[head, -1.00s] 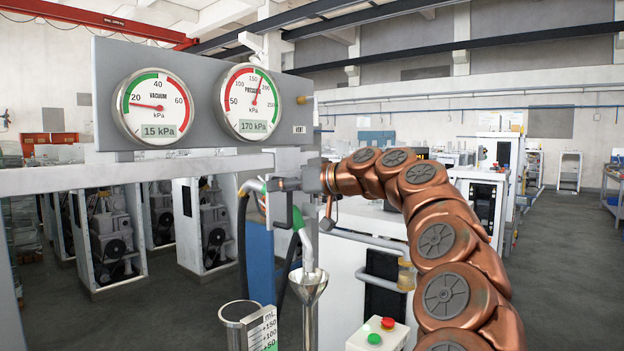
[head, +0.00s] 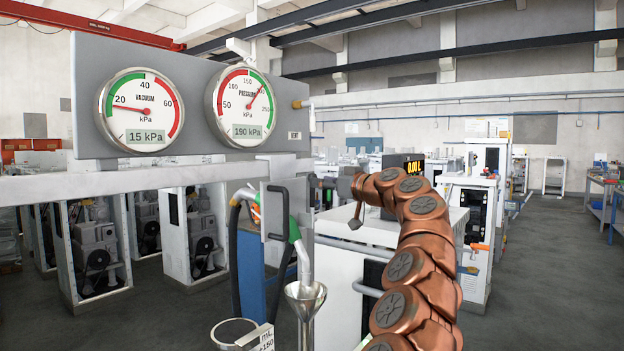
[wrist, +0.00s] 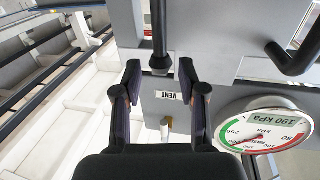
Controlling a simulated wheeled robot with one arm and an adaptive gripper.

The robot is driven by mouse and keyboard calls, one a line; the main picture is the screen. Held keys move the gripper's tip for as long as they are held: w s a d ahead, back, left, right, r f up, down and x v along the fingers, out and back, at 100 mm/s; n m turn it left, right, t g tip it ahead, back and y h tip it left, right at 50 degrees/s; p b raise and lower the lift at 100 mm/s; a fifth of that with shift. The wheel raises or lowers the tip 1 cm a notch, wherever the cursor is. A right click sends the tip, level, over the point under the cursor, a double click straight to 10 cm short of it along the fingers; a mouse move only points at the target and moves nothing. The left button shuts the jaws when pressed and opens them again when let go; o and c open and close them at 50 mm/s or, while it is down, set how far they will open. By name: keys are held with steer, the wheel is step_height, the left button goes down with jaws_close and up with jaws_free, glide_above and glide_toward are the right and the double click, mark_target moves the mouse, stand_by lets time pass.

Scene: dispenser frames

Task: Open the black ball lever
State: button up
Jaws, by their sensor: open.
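In the wrist view a black rod (wrist: 158,30) with a rounded black end comes down from the top edge; I take it for the ball lever. My gripper (wrist: 160,69) is open, and the rod's end shows between its two dark fingertips. I see no clear contact and cannot tell how far beyond the fingertips it lies. In the head view the end of my gripper (head: 357,188) is right of the gauge panel (head: 245,165), with its fingers hard to make out. I cannot single out the ball lever in the head view.
The panel carries a vacuum gauge (head: 141,110) and a pressure gauge (head: 240,105) reading 190 kPa. A VENT label (wrist: 166,96) shows upside down in the wrist view. A dark hooked handle (wrist: 295,58) is at right. A funnel (head: 305,298) stands below the panel.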

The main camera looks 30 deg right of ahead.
steer(key=shift+w+a+p, duration=0.15)
steer(key=shift+w+p, duration=0.35)
steer(key=shift+w, duration=0.6)
steer(key=shift+w+a+p, duration=0.15)
steer(key=shift+w+p, duration=0.3)
steer(key=shift+w, duration=0.65)
steer(key=shift+c, duration=0.3)
jaws_close()
